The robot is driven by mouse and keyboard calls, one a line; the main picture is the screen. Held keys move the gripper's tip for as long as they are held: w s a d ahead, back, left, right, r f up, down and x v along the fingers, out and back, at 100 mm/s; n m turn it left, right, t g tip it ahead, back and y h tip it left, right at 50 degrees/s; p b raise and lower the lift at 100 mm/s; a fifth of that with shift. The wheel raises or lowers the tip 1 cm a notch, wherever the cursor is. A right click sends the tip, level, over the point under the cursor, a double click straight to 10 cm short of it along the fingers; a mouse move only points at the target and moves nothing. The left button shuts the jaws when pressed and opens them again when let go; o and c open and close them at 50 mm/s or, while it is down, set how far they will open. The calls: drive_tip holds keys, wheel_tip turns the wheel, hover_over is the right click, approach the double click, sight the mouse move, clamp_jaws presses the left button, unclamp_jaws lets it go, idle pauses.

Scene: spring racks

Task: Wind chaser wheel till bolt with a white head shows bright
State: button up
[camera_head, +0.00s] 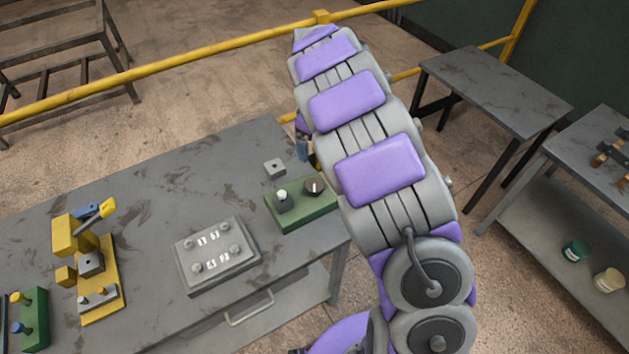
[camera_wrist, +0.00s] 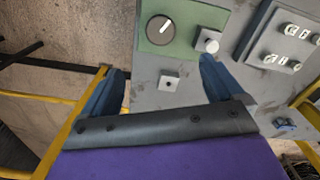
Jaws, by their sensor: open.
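A green block (camera_head: 290,217) stands near the right end of the grey workbench. It carries a dark round knob with a white pointer line (camera_head: 313,187), likely the chaser wheel, and a grey post with a white head (camera_head: 282,196), likely the bolt. In the wrist view the knob (camera_wrist: 160,29) is at the top and the white-headed bolt (camera_wrist: 208,43) is just right of it. My gripper (camera_wrist: 163,66) is open and empty, its blue fingers spread apart, pointing toward the green block without visible contact. In the head view my arm mostly hides it; a blue finger shows behind the block.
A small grey block with a hole (camera_head: 275,168) lies behind the green block. A grey box with numbered plates (camera_head: 215,253) stands left of it, and a yellow fixture (camera_head: 98,295) farther left. A yellow rail (camera_head: 170,68) runs behind the bench. The bench's back left is clear.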

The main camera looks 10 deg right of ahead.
sight(314, 184)
wheel_tip(314, 184, down, 17)
drive_tip(key=shift+f+b, duration=0.1)
drive_tip(key=shift+b, duration=0.85)
drive_tip(key=c, duration=1)
drive_tip(key=shift+c, duration=0.2)
drive_tip(key=shift+m, duration=0.3)
